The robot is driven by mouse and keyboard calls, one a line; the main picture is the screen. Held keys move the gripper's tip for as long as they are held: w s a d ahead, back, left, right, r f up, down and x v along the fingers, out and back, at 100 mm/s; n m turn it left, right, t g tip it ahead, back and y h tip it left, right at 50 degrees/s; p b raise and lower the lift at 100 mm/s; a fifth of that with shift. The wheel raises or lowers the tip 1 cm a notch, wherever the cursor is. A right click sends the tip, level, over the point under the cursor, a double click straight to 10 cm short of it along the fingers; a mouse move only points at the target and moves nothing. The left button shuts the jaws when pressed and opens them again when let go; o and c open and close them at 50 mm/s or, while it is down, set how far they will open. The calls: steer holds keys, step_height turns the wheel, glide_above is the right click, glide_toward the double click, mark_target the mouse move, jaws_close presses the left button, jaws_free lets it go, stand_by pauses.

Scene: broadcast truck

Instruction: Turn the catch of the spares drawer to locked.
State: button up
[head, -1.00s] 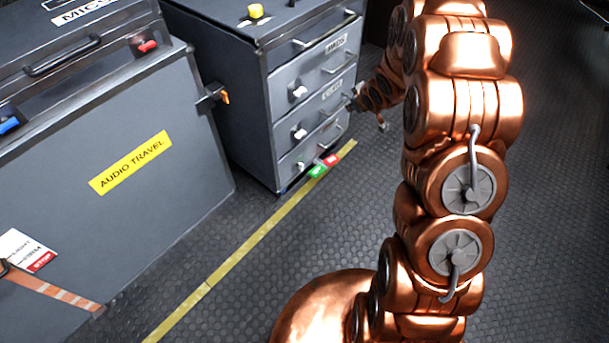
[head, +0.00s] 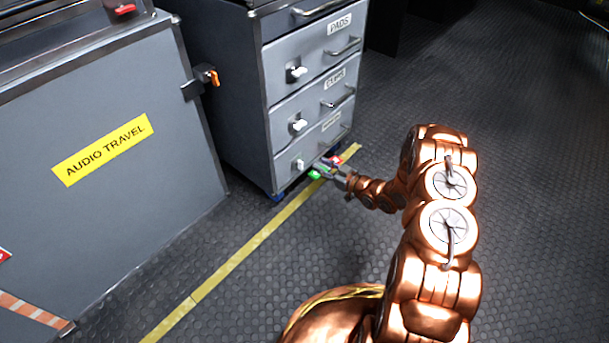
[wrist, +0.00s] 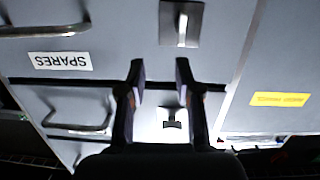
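The spares drawer (head: 315,148) is the bottom drawer of the grey cabinet in the head view and looks shut. In the wrist view, which is upside down, its SPARES label (wrist: 60,61) is readable. Its catch (wrist: 181,24) is a pale upright bar on a dark-edged plate near the top; it also shows as a small white knob (head: 299,164) in the head view. My gripper (wrist: 160,70) is open and empty, its fingertips apart and short of the catch in the picture. In the head view my gripper (head: 328,168) is low, right of the catch.
The drawer above has its own catch (wrist: 172,118), seen between my fingers. Bar handles, including the spares handle (wrist: 45,31), stick out. A grey AUDIO TRAVEL case (head: 140,190) stands left. Floor at right is clear.

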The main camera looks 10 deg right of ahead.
mark_target(300, 164)
steer(key=w+a+f+t+y+b, duration=0.1)
steer(key=w+a+f+b, duration=0.2)
steer(key=a, duration=0.3)
steer(key=shift+w+b, duration=0.55)
steer(key=shift+b, duration=0.25)
jaws_close()
